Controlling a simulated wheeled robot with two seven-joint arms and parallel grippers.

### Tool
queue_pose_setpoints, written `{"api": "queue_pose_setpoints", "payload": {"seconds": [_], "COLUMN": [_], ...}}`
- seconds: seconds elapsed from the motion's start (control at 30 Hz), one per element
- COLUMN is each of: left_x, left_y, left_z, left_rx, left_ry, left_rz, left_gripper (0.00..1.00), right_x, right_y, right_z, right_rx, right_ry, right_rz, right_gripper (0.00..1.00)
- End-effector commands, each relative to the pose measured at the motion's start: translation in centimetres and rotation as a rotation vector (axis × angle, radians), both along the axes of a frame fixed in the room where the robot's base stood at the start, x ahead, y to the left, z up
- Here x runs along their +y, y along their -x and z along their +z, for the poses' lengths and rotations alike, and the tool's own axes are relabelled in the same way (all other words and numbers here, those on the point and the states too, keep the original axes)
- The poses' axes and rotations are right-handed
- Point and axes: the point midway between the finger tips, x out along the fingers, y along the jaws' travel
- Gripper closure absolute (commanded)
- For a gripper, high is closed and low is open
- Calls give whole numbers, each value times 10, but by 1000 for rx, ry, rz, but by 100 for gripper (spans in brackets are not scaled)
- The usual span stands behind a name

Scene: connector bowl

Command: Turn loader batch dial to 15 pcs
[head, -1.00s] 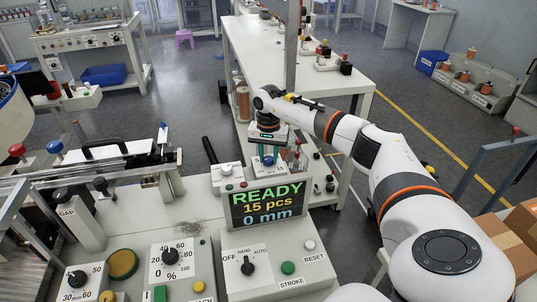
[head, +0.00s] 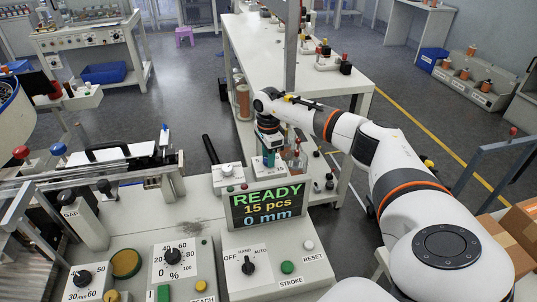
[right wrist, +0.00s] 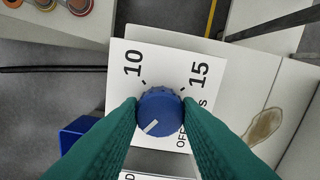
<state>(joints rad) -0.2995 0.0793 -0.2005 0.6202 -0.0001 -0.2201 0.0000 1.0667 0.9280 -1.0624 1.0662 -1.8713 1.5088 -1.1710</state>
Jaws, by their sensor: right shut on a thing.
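The batch dial is a blue round knob (right wrist: 160,112) on a white plate (right wrist: 122,88) marked 10, 15 and OFF, with some print partly hidden. My right gripper (right wrist: 160,108) has its two teal fingers on either side of the knob, shut on it. A white line on the knob points to the lower left of the right wrist view, away from the 15. In the head view my right gripper (head: 268,148) reaches down behind the display, and the knob is hard to make out. The display (head: 267,206) reads READY, 15 pcs, 0 mm. My left gripper is not in view.
The front panel holds a HAND/AUTO selector (head: 248,263), a green STROKE button (head: 287,267), a white RESET button (head: 309,245) and a percent dial (head: 172,256). A black lever (head: 210,150) stands left of my right gripper. Bottles (head: 298,158) stand close on its right.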

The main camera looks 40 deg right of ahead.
Motion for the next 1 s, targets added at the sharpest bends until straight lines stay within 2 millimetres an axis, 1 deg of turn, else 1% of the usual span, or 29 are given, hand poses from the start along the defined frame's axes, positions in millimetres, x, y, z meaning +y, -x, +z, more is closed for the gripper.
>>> {"api": "queue_pose_setpoints", "payload": {"seconds": [0.03,1.0], "left_x": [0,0], "left_y": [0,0], "left_z": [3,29], "left_rx": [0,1], "left_ry": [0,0], "left_rz": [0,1], "left_gripper": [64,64], "right_x": [-1,-1], "right_y": [-1,-1], "right_z": [2,3], "right_rx": [-4,-3], "right_ry": [1,2], "right_rz": [-44,-966], "right_gripper": [92,92]}}
